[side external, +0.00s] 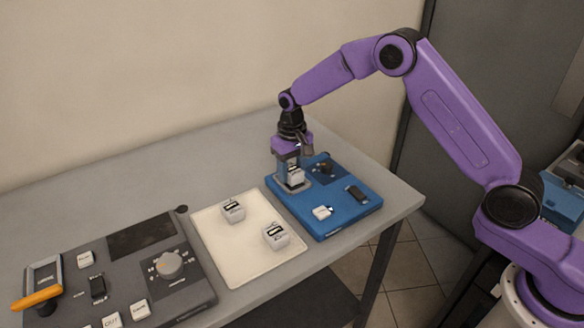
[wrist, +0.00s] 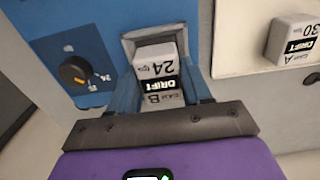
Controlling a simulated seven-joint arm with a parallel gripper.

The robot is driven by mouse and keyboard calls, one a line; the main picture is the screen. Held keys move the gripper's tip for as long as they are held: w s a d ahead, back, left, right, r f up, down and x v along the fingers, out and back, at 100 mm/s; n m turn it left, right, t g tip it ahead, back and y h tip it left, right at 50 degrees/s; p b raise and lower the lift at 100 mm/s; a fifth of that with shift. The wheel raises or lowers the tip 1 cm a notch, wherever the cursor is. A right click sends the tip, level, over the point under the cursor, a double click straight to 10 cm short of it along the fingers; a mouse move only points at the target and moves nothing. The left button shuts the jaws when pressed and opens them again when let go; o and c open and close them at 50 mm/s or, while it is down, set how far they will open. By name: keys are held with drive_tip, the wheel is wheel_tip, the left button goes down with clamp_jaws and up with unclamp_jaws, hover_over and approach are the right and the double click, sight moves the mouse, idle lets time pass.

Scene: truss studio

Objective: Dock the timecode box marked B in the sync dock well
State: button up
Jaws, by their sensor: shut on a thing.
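The timecode box marked B (wrist: 157,72) is white with a dark label reading DRIFT and the number 24. My gripper (wrist: 162,92) is shut on it, with a blue finger on either side. In the side external view my gripper (side external: 292,168) points down over the blue sync dock (side external: 340,212), and the held box (side external: 296,176) shows between the fingers. The grey-rimmed well (wrist: 128,44) lies right at the box in the wrist view; its rim (side external: 293,188) also shows below the gripper. How deep the box sits is hidden.
A white tray (side external: 225,262) left of the dock holds two more white boxes (side external: 233,211) (side external: 276,236); the one in the wrist view (wrist: 294,40) is marked A. The dock carries a black knob (wrist: 74,72), a black switch (side external: 357,193) and a white button (side external: 322,212). A dark console (side external: 190,292) stands left.

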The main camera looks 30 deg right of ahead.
sight(292, 169)
drive_tip(key=shift+f, duration=0.25)
drive_tip(key=o, duration=0.8)
drive_tip(key=shift+r, duration=5.5)
